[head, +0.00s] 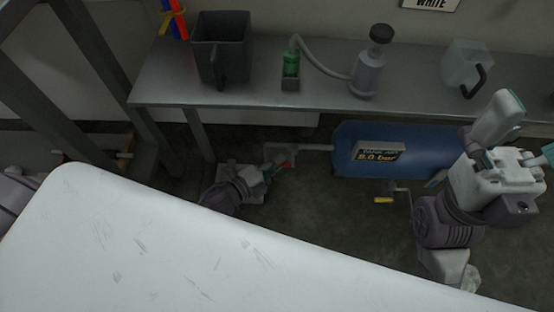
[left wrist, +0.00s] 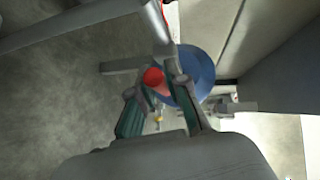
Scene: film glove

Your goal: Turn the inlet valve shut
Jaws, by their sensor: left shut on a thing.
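A red valve handle (head: 288,164) shows low under the bench, by the grey pipe (head: 317,147) that runs into the left end of the blue tank (head: 350,165). My left gripper (head: 275,169) is down there and shut on this handle. In the left wrist view, the red handle (left wrist: 154,77) sits between the green-padded fingers of my left gripper (left wrist: 155,98), with the blue tank (left wrist: 200,65) behind. The valve body is mostly hidden. My right gripper (head: 505,140) is raised in front of the tank's right end; its finger opening is unclear.
A metal bench (head: 330,98) stands above the tank, bearing a dark jug (head: 220,45), a green bottle (head: 291,63), a pump bottle (head: 370,70) and a clear jug (head: 462,65). A yellow-handled valve (head: 384,200) hangs below the tank. A white surface (head: 150,230) fills the foreground.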

